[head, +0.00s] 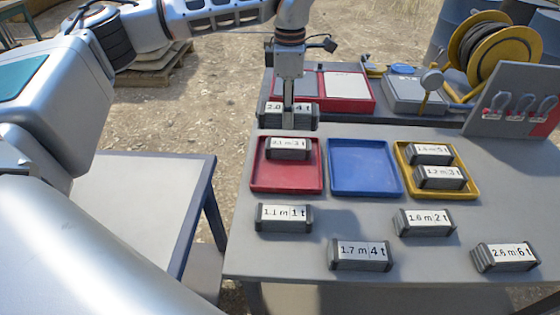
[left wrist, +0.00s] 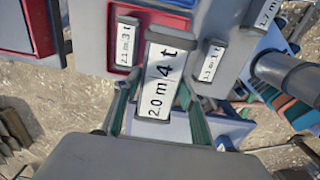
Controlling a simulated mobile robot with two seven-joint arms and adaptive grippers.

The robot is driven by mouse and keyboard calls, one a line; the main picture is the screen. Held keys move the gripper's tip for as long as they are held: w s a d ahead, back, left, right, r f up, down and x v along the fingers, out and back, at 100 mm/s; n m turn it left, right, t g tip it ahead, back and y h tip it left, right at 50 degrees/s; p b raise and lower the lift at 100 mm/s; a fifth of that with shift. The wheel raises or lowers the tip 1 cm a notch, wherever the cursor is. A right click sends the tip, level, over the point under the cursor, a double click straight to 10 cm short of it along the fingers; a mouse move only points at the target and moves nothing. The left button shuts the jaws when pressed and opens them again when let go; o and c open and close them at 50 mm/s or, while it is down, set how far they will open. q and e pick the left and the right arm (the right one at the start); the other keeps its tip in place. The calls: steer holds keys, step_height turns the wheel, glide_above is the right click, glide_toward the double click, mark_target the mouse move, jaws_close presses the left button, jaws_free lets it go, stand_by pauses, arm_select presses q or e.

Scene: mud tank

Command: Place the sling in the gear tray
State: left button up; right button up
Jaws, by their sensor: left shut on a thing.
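My left gripper (head: 289,116) is shut on a dark sling pack labelled 2.0 m 4 t (head: 267,115), above the table's back left edge. In the left wrist view the pack (left wrist: 157,82) sits between the two fingers. The blue tray (head: 364,168) is empty. The yellow tray (head: 404,172) holds two packs, one behind the other (head: 430,154) (head: 440,177). The pictures do not show which tray is the gear tray. My right gripper is out of view.
Packs labelled 1.1 m 1 t (head: 284,218), 1.7 m 4 t (head: 360,255), 1.6 m 2 t (head: 425,222) and 2.6 m 6 t (head: 506,257) lie in front of the trays. A shackle board (head: 512,95) stands at the right. A cable reel (head: 490,55) stands behind.

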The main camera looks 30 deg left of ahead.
arm_select(q)
step_height(320, 180, down, 20)
steer(key=shift+r, duration=0.1)
stand_by(0.5)
steer(key=o, duration=1.4)
steer(key=shift+f, duration=0.2)
steer(key=shift+r, duration=0.1)
step_height(320, 180, up, 12)
